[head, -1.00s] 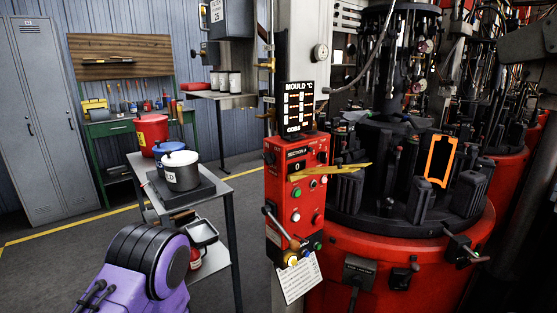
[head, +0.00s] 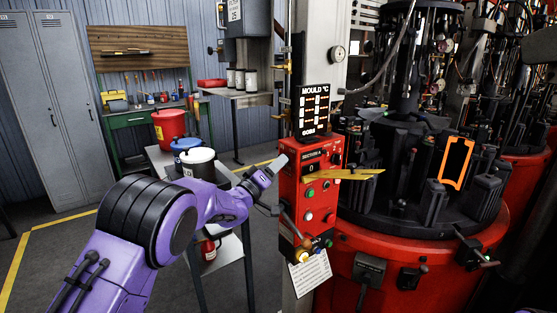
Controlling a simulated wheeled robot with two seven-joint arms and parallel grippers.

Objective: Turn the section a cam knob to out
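The red section control box (head: 291,178) stands right of centre, with a section label (head: 314,154) and a counter showing 0 (head: 311,168). Small buttons and knobs sit on its front. A lever with a wooden handle (head: 297,231) and coloured knobs are at its lower edge. I cannot tell which control is the cam knob, nor read its setting. My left gripper (head: 275,186) is just left of the box, apparently apart from it and empty. Its fingers look spread, one high and one low. My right gripper is out of view.
A mould temperature display (head: 314,108) stands on top. The red rotary machine (head: 410,245) is at the right. A cart (head: 229,243) with pots is behind my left arm.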

